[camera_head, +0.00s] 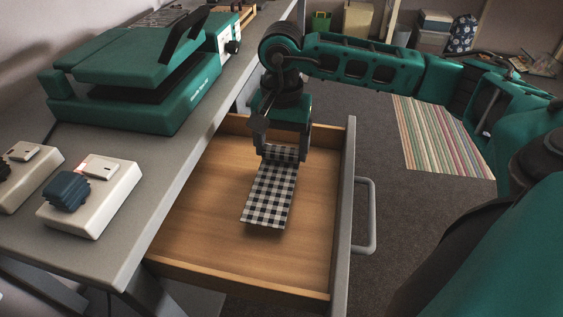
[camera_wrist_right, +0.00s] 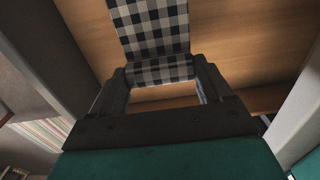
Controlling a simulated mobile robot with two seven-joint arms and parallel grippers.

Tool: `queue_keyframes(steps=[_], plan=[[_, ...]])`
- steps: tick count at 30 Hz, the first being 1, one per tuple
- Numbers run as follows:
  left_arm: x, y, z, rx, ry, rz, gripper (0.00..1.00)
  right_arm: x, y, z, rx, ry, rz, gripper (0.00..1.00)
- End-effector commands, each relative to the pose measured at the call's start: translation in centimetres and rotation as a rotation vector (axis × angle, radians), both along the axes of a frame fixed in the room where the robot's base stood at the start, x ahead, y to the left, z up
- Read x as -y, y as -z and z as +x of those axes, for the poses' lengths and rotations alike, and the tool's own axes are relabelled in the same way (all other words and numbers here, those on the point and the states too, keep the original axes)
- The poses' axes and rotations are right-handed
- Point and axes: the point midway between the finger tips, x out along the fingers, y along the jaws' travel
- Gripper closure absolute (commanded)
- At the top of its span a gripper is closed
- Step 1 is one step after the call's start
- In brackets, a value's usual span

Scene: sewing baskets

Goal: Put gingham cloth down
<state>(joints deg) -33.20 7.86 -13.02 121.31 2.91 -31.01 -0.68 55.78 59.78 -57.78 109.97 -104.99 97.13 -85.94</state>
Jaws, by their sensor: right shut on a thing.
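The black-and-white gingham cloth (camera_head: 270,197) is a flat strip over the wooden floor of the open drawer (camera_head: 195,235). My right gripper (camera_head: 283,157) is shut on the far end of the cloth, inside the drawer near its back. In the right wrist view the cloth (camera_wrist_right: 152,28) runs out from between the two fingers (camera_wrist_right: 160,75), with drawer wood behind it. I cannot tell whether the near end of the cloth touches the drawer floor. My left gripper is not in view.
The grey table (camera_head: 140,215) borders the drawer on the left. A green machine (camera_head: 140,75) and two white boxes with dark knobs (camera_head: 90,195) stand on it. The drawer has a grey front with a handle (camera_head: 368,215). A striped rug (camera_head: 440,140) lies on the floor.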

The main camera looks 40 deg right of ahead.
Motion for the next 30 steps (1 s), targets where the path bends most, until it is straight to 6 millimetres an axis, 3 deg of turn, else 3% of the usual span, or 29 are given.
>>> queue_keyframes(steps=[9, 20, 21, 27, 30], plan=[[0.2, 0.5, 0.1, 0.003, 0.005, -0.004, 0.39, 0.0, 4.2, -0.1, -0.002, -0.001, -0.001, 0.51], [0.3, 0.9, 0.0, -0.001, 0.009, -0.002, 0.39, 0.0, 4.6, 0.0, -0.001, -0.002, -0.001, 0.51], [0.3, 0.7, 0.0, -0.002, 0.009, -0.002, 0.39, 0.0, 4.4, 0.0, -0.001, -0.001, -0.001, 0.18], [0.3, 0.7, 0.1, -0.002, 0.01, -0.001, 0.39, 0.0, 4.4, 0.0, -0.001, -0.002, -0.001, 0.0], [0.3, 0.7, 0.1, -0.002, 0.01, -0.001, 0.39, 0.0, 4.4, 0.0, -0.001, -0.001, -0.001, 0.0]])
